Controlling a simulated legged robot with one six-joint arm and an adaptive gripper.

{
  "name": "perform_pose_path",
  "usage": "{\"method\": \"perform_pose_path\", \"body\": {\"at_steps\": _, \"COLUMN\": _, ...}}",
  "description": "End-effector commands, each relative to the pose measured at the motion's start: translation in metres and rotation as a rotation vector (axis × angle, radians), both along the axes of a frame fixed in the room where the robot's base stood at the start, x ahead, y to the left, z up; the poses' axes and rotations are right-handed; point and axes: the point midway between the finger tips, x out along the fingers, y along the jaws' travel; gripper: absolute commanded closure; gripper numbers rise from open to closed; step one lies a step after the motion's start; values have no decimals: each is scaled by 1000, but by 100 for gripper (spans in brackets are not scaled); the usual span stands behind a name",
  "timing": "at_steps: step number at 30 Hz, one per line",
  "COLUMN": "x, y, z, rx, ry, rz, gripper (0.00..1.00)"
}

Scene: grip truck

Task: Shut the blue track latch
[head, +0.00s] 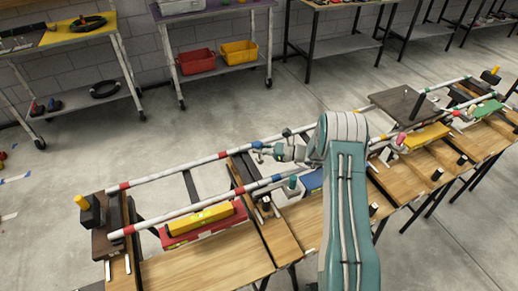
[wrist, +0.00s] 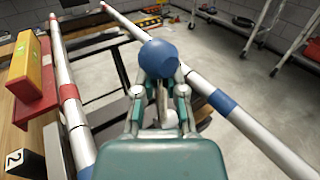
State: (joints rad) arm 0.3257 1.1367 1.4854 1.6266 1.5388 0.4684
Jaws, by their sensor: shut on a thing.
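The blue track latch shows as a round blue knob (wrist: 158,60) on a pale stem in the wrist view. My gripper (wrist: 158,88) has its fingers closed around the stem just below the knob. In the head view my gripper (head: 262,151) is between the two striped rails, with the small blue knob (head: 257,144) at its tip. The far rail (head: 180,171) has a blue band, which shows in the wrist view (wrist: 222,102) right of my gripper. The latch's base and catch are hidden behind my gripper.
The near rail (head: 170,218) runs alongside the wooden benches (head: 205,265). A yellow block (head: 200,218) lies on a red one (head: 178,240). A blue block (head: 312,181) sits beside my arm. A dark plate (head: 402,103) lies across the rails at right.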

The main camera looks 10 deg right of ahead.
Motion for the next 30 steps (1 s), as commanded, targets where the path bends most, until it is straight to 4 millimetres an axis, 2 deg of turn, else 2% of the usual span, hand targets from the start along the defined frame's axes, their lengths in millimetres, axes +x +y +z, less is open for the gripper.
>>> {"method": "perform_pose_path", "body": {"at_steps": 11, "x": 0, "y": 8, "z": 1, "rx": -110, "ry": -24, "rz": -1, "gripper": 100}}
{"method": "perform_pose_path", "body": {"at_steps": 30, "x": -7, "y": 45, "z": -18, "rx": -673, "ry": -138, "rz": 0, "gripper": 100}}
